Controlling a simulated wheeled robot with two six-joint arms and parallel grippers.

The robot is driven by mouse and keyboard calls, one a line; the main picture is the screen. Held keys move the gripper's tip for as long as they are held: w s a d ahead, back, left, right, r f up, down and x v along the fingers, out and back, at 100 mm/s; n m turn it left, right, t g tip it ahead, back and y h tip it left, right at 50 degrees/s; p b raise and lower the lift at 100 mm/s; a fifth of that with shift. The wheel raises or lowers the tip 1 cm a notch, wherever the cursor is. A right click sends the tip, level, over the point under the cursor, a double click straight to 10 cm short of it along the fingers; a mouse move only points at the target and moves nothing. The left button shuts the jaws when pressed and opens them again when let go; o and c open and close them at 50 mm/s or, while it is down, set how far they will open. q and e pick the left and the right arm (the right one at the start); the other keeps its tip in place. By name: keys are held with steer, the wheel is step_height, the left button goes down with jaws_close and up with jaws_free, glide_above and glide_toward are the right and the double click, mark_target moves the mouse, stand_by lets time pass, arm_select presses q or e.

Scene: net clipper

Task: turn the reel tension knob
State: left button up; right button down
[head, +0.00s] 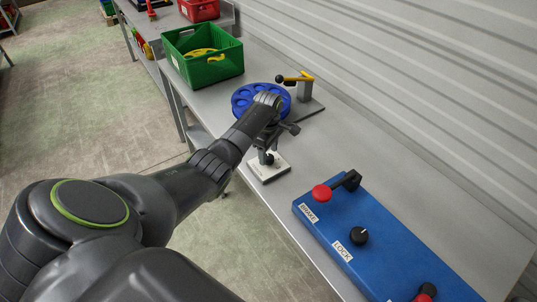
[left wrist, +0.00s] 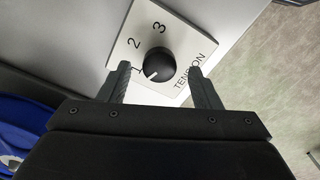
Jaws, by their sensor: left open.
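The tension knob (left wrist: 159,64) is a round black knob on a white plate (left wrist: 190,49) marked 1, 2, 3 and TENSION. Its white pointer line is turned toward the 1. In the head view the plate (head: 276,170) lies near the table's front edge, with the knob partly hidden under my arm. My left gripper (left wrist: 160,69) is open, pointing down at the plate, one finger on each side of the knob with a gap to each. Whether the fingertips are level with the knob is hard to tell. My right gripper is not in view.
A blue reel (head: 242,98) and a stand with a yellow arm (head: 304,82) are just behind my left arm. A green crate (head: 214,69) stands farther back. A blue panel (head: 385,252) with BRAKE and LOCK controls is at the right. The wall borders the table.

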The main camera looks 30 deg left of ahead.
arm_select(q)
steer(key=shift+f, duration=0.9)
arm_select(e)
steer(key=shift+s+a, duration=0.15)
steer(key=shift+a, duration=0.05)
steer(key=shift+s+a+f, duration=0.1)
arm_select(q)
steer(key=c, duration=1)
